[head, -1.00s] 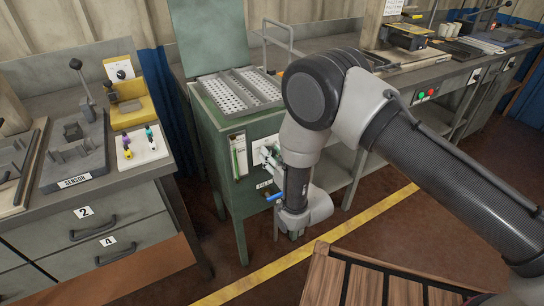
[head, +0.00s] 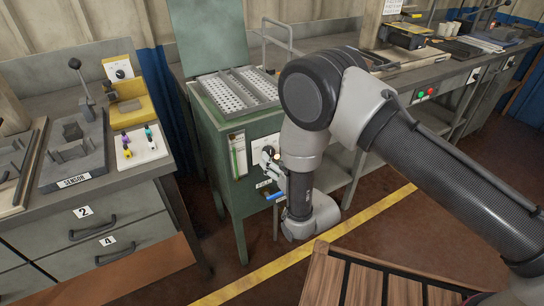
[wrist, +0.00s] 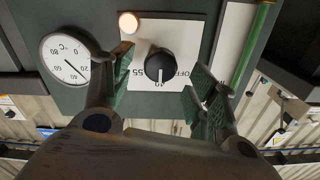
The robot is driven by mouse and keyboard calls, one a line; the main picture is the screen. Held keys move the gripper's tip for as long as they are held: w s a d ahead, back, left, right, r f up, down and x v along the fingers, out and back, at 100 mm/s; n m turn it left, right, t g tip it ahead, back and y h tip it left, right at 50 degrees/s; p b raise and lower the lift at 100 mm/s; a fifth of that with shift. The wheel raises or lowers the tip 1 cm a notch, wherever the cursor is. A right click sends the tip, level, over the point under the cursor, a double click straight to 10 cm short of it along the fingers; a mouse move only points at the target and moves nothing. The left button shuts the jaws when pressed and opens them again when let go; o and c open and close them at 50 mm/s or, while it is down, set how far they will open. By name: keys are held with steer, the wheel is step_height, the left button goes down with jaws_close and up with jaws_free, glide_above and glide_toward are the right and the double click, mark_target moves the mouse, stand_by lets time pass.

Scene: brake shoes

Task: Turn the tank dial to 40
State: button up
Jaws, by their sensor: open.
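The tank dial is a black round knob (wrist: 159,67) with a white pointer line, on a white plate (wrist: 183,40) in the wrist view. That view looks upside down. The pointer points down in the picture, between the 55 mark on its left and the OFF mark on its right; a small mark below it is hard to read. My gripper (wrist: 164,88) is open, one green-padded finger on each side of the knob with gaps showing.
A green sight tube (head: 240,155) is on the tank front. A perforated tray (head: 235,90) tops the tank. A drawer bench (head: 110,225) stands left; a wooden slatted top (head: 350,280) is below my arm.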

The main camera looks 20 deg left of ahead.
steer(key=v, duration=0.4)
steer(key=shift+s+d, duration=0.25)
steer(key=shift+d, duration=0.05)
